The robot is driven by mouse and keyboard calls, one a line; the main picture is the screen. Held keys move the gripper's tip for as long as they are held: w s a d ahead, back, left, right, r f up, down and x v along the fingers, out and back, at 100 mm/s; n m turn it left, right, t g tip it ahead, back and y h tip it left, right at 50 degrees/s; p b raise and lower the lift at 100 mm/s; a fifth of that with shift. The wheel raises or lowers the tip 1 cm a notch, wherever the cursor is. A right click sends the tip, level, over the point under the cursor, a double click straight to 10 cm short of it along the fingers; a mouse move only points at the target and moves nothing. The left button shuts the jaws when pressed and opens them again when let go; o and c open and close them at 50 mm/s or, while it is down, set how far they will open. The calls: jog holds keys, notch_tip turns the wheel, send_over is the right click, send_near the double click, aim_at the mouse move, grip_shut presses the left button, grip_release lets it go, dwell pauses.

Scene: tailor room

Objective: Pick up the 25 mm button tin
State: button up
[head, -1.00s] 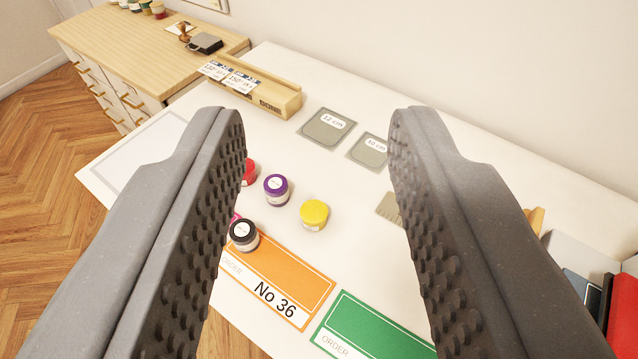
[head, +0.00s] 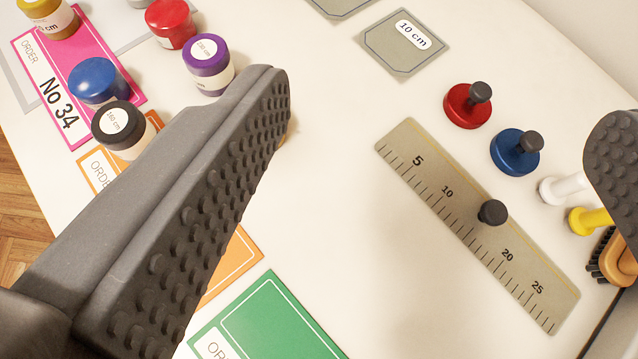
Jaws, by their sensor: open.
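Several small round tins with coloured lids stand at the upper left: gold (head: 48,18), red (head: 171,22), purple (head: 208,66), blue (head: 98,82) and black (head: 122,130). Labels on some are small; I cannot read a 25 mm marking on any, so I cannot tell which is the 25 mm button tin. My gripper (head: 442,110) is open and empty above the table. Its left finger passes close to the black and purple tins in the picture and hides part of the table. A sliver of something yellowish shows behind that finger.
A ruler with a black knob (head: 420,165) lies to the right. Red (head: 462,108) and blue (head: 512,158) knobbed discs, white and yellow knobbed pieces and a brush (head: 622,255) stand beyond. Grey 10 cm template (head: 405,62) lies behind. Pink (head: 60,112) and green (head: 270,320) order cards lie left and front. The table middle is clear.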

jog(key=a+f+n+g+y+p, duration=0.1)
jog(key=a+f+n+y+p, duration=0.3)
jog(key=f, duration=1.3)
jog(key=shift+m+y, duration=0.3)
jog(key=shift+m, duration=0.5)
jog(key=w+a+f, duration=0.1)
jog(key=w+a+f+b, duration=0.1)
jog(key=w+a, duration=0.1)
jog(key=w+a+f+b, duration=0.1)
jog(key=w+f, duration=0.1)
jog(key=shift+w+a, duration=0.25)
jog(key=shift+w+r+x, duration=0.15)
jog(key=shift+r+x, duration=0.05)
jog(key=shift+x, duration=1.2)
jog(key=shift+w+r+x, duration=0.1)
jog(key=shift+r+x, duration=0.1)
jog(key=shift+x, duration=1.2)
jog(key=shift+c, duration=0.3)
jog(key=c, duration=1.1)
